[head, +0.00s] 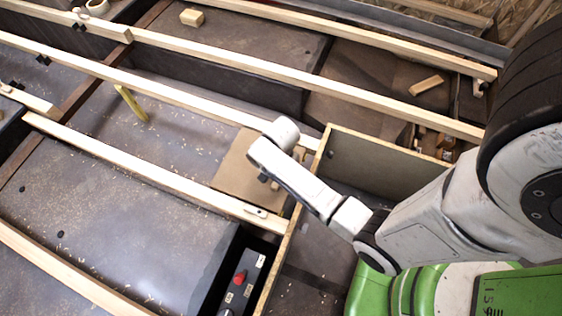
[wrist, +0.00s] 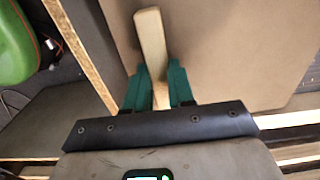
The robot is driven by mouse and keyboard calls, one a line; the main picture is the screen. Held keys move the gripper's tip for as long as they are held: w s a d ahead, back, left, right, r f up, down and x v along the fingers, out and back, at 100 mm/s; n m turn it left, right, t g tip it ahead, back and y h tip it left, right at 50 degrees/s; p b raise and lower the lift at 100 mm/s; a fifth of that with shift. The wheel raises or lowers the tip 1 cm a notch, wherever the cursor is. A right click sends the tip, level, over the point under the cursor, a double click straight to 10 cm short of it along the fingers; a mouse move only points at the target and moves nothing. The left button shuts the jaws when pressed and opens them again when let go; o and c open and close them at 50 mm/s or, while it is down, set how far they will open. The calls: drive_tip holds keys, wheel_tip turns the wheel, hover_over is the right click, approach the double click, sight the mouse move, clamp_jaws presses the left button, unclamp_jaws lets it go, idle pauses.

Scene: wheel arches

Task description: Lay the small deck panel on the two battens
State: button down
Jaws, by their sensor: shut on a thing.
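The small deck panel (head: 236,170) is a flat tan sheet, seen in the head view between the upper batten (head: 170,92) and the lower batten (head: 140,168), near their right ends. My arm covers its right part. In the wrist view the panel (wrist: 235,50) fills the upper right, with a pale wooden bar (wrist: 150,35) in front of it. My gripper (wrist: 158,75) has its green fingers closed on both sides of this bar. In the head view my gripper (head: 271,178) is mostly hidden behind my wrist. I cannot tell whether the panel touches the battens.
An open-topped box with a wooden rim (head: 385,147) stands right of the panel, close to my arm. A control panel with a red switch (head: 240,277) is below. A small wood block (head: 192,17) and another (head: 426,86) lie farther back.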

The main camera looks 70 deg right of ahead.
idle(0.3)
drive_tip(key=c, duration=0.9)
unclamp_jaws()
wheel_tip(320, 180, up, 11)
drive_tip(key=p, duration=0.3)
drive_tip(key=shift+f, duration=0.1)
